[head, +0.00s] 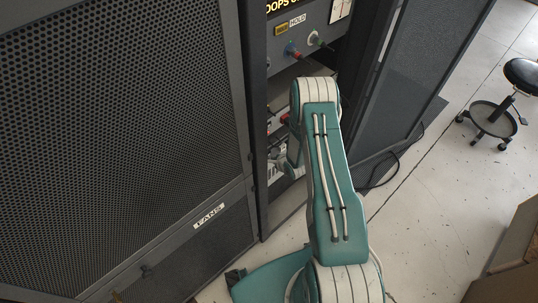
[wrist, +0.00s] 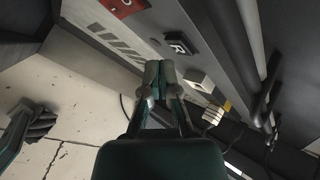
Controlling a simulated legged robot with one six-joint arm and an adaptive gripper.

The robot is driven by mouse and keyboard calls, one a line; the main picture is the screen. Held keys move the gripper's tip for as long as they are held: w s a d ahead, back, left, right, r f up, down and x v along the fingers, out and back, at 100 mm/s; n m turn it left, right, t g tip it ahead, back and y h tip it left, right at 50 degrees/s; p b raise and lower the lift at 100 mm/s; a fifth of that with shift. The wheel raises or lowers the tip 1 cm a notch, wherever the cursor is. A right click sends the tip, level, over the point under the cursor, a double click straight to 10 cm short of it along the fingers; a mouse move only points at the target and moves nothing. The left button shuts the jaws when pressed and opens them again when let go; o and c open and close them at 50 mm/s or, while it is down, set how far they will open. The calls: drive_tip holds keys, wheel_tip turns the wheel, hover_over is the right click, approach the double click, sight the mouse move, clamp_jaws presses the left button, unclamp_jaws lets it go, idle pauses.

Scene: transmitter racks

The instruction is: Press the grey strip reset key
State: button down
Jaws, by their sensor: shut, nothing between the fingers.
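In the wrist view my gripper (wrist: 158,68) is shut and empty, its fingertips close to a grey panel (wrist: 110,42) of the rack. A dark square piece marked with what looks like an R (wrist: 181,45) sits on the panel just right of the fingertips. A pale grey block (wrist: 199,80) stands out below it, right of the fingers. I cannot tell for sure which of these is the grey strip reset key, nor whether the fingertips touch anything. In the head view my arm hides most of the panel and the gripper is not clear.
In the head view a perforated cabinet (head: 110,120) stands left, an open dark door (head: 405,100) right, and a stool (head: 495,115) on clear floor.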

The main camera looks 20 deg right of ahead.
drive_tip(key=shift+w+a+r, duration=0.1)
drive_tip(key=shift+w+a, duration=0.1)
drive_tip(key=shift+w, duration=0.15)
drive_tip(key=shift+w+a, duration=0.1)
drive_tip(key=shift+w, duration=0.25)
idle(0.9)
drive_tip(key=shift+s+d, duration=0.3)
drive_tip(key=shift+s, duration=0.45)
drive_tip(key=s, duration=0.1)
drive_tip(key=s+d, duration=0.1)
drive_tip(key=s, duration=0.1)
drive_tip(key=s+d, duration=0.1)
drive_tip(key=shift+s, duration=0.3)
drive_tip(key=shift+s, duration=0.1)
idle(0.8)
